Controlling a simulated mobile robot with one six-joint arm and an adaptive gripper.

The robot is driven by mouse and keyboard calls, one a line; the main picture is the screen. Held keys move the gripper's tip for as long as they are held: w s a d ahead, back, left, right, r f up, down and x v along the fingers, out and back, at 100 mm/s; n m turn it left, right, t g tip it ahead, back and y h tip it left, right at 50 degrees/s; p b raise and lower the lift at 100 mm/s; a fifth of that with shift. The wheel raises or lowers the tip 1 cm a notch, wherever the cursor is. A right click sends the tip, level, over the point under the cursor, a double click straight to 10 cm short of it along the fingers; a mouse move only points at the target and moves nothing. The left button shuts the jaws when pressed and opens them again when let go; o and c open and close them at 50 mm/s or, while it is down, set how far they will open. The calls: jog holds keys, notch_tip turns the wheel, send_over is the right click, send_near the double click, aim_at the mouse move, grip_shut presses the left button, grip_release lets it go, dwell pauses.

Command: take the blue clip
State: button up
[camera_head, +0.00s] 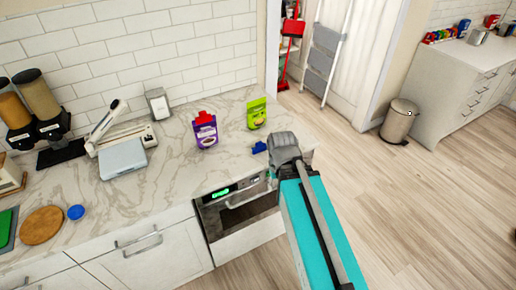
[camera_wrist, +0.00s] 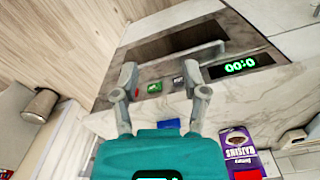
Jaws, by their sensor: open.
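The blue clip (camera_head: 259,147) lies on the marble counter near its front right part, in the head view. It is just left of my grey wrist and in front of the green pouch. My gripper is open and empty in the wrist view (camera_wrist: 160,82), its two fingers spread apart in front of the oven front. In the wrist view a small blue patch shows at the top of my teal housing, and I cannot tell whether it is the clip.
A purple pouch (camera_head: 205,130) and a green pouch (camera_head: 257,113) stand upright near the clip. A bin (camera_head: 398,121) stands on the floor at right.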

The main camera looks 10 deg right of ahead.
jog(key=shift+o, duration=0.8)
jog(key=shift+w+a, duration=0.1)
notch_tip(320, 180, up, 4)
jog(key=n+p, duration=0.4)
jog(key=n, duration=1.8)
send_over(259, 143)
jog(key=shift+w+a, duration=0.1)
jog(key=shift+w, duration=0.05)
jog(key=shift+f, duration=0.1)
notch_tip(259, 143, down, 8)
jog(key=b, duration=0.8)
jog(key=shift+f+b, duration=0.25)
jog(key=shift+b, duration=0.05)
jog(key=shift+f, duration=0.1)
notch_tip(259, 143, down, 5)
jog(key=b, duration=0.5)
